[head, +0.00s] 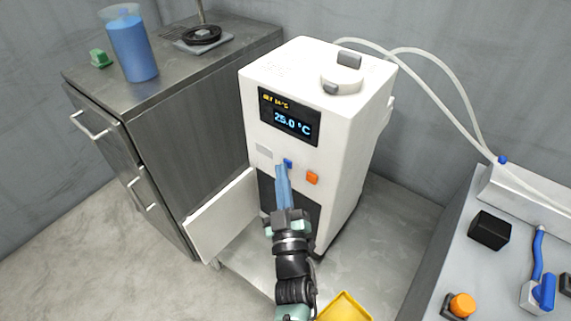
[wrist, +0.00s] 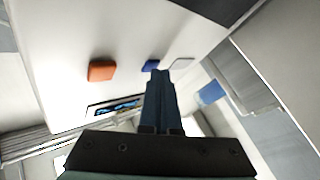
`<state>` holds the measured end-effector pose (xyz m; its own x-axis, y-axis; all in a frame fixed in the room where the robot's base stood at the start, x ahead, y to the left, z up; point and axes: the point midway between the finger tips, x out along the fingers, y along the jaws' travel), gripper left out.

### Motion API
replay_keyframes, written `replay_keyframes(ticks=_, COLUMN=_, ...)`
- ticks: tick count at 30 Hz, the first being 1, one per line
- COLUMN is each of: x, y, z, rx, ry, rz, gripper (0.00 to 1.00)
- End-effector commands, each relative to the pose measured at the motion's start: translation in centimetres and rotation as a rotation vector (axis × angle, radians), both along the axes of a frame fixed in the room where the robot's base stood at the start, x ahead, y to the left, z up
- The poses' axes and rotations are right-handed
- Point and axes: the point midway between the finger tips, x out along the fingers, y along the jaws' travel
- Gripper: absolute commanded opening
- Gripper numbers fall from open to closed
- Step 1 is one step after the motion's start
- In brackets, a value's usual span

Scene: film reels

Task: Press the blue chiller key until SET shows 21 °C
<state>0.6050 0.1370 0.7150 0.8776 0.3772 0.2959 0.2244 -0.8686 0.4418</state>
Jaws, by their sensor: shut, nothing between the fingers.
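The white chiller (head: 344,125) stands in the middle of the head view. Its dark display (head: 290,118) shows 25.0 °C in large blue digits. A smaller yellow SET line above is hard to read, perhaps 24 °C. The blue key (head: 288,163) is on the chiller's front below the display; it also shows in the wrist view (wrist: 150,66). The orange key (head: 312,178) is to its right. My gripper (head: 284,168) is shut and empty, its fingertips right at the blue key. I cannot tell whether they touch it. The fingers partly hide the key.
A light panel (head: 222,215) stands out from the chiller's lower front. A steel cabinet (head: 190,110) with a blue beaker (head: 134,50) is at left. A grey bench (head: 455,255) with a blue valve (head: 540,280) is at right. A yellow container (head: 345,306) is at the bottom.

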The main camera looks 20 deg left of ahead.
Motion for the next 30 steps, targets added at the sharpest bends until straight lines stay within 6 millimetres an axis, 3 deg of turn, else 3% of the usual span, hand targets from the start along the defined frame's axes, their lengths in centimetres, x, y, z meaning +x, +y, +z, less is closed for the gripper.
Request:
replay_keyframes(ticks=23, x=-1.7, y=0.6, z=0.0, rx=0.0, ry=0.001, rz=0.0, gripper=0.0)
replay_keyframes(ticks=30, x=-3.6, y=1.3, z=0.0, rx=0.001, ry=0.002, rz=0.001, gripper=0.0)
